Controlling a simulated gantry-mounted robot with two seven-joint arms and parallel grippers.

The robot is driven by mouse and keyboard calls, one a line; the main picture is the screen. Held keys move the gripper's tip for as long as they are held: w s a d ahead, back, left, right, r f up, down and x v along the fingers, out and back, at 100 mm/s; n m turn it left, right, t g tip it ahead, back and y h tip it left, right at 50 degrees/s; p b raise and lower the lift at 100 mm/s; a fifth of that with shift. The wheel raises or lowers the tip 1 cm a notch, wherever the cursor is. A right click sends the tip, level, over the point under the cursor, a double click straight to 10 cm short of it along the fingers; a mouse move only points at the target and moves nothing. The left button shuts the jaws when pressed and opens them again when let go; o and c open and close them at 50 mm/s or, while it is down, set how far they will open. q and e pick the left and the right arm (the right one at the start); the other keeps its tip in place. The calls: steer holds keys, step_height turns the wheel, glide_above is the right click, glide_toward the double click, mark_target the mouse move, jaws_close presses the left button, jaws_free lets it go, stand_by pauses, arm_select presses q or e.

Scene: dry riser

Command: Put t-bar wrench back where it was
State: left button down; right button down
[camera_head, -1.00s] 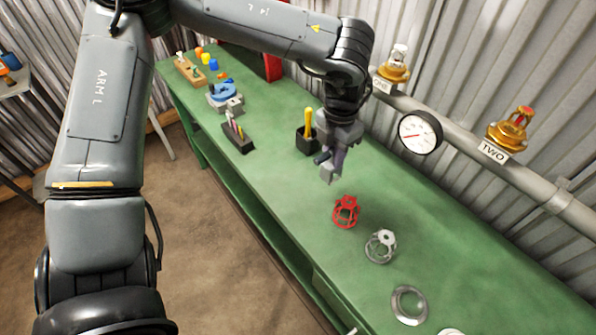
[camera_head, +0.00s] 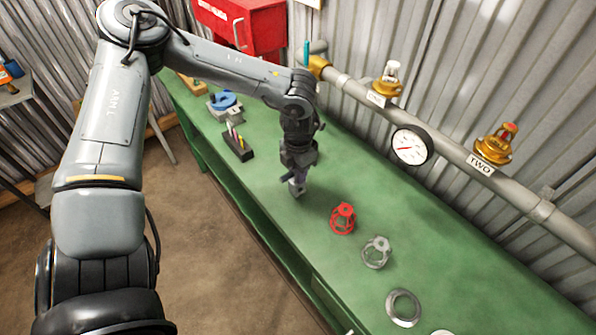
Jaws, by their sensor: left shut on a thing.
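My left gripper (camera_head: 297,186) points down just above the green bench, left of the red cage-like guard. It is shut on a small dark bar that pokes out to the left of its fingers. I take this for the t-bar wrench (camera_head: 286,179), but the fingers hide most of it and its full shape is too small to tell. I cannot tell whether its lower end touches the bench. My right gripper is not in view.
On the green bench (camera_head: 430,260) stand a red guard (camera_head: 343,219), a grey guard (camera_head: 376,252) and a metal ring (camera_head: 403,307). A black pen holder (camera_head: 238,148) stands farther left. A pipe with a gauge (camera_head: 410,146) runs along the wall; a red box (camera_head: 243,22) is behind.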

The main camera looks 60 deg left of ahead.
arm_select(q)
steer(key=shift+f, duration=0.35)
steer(key=shift+f, duration=0.15)
steer(key=c, duration=1)
jaws_free()
